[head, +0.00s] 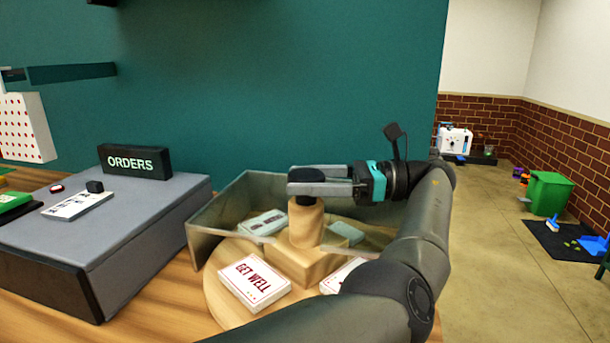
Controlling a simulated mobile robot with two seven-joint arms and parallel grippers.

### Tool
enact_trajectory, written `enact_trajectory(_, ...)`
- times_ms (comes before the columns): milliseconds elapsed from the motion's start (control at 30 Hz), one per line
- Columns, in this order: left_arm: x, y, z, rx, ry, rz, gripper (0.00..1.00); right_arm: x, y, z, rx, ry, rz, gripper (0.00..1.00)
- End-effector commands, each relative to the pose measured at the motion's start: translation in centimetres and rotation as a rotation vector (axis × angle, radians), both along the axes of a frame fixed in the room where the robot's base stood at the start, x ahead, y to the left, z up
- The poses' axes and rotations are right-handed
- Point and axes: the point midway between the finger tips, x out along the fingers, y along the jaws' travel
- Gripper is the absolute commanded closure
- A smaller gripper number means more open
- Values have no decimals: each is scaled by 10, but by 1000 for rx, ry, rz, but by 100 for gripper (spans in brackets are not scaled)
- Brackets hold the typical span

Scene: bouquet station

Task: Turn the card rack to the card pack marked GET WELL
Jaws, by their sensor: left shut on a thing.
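The card rack is a round wooden turntable (217,300) with a square wooden block (290,262) and an upright wooden post (306,226) at its middle. My left gripper (306,190) reaches in from the right side of the head view and is shut on the top of the post. The white card pack marked GET WELL (254,282) lies at the front of the rack, its red letters facing me. Another white pack (340,276) lies at the front right, partly hidden by my arm. Two greenish packs lie behind, at the back left (263,223) and back right (346,233). My right gripper is not in view.
A see-through guard (213,215) stands around the back and left of the rack. To the left is a grey counter box (120,215) with an ORDERS sign (135,161) and a paper slip (77,205). A teal wall (280,80) rises behind.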

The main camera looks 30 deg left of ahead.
Motion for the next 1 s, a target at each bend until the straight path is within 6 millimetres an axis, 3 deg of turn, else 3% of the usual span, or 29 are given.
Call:
enact_trajectory(767, -4, -3, 2, 4, 7, 7, 100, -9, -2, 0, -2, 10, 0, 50)
enact_trajectory(800, -4, -3, 2, 4, 7, 7, 21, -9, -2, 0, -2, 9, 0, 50)
enact_trajectory(1000, -5, -3, 1, 2, 6, 9, 0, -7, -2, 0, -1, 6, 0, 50)
